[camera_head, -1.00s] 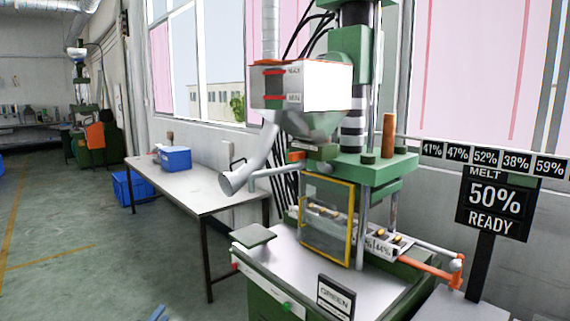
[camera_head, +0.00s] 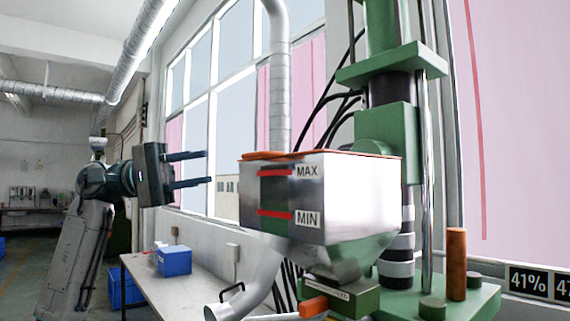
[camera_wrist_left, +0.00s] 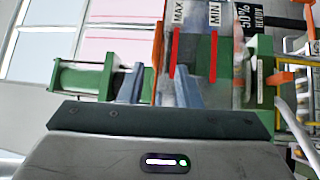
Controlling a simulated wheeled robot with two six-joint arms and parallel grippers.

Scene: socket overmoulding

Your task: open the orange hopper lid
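The orange hopper lid (camera_head: 268,155) shows as a thin, flat orange edge along the top of the metal hopper (camera_head: 345,195). It looks closed. In the left wrist view the lid (camera_wrist_left: 158,45) is an orange strip beside the hopper's window with MAX and MIN marks. My left gripper (camera_head: 209,168) comes in from the left, level with the top part of the hopper. Its two dark fingers are spread one above the other, with nothing between them and a gap to the hopper. In the left wrist view its fingers (camera_wrist_left: 162,85) point toward the hopper. My right gripper is out of view.
The green press column (camera_head: 388,125) stands right behind the hopper. A silver duct (camera_head: 278,80) rises behind the hopper's left side. A brown cylinder (camera_head: 456,262) stands on the green platform. A blue box (camera_head: 174,261) sits on a table at the lower left. Space left of the hopper is free.

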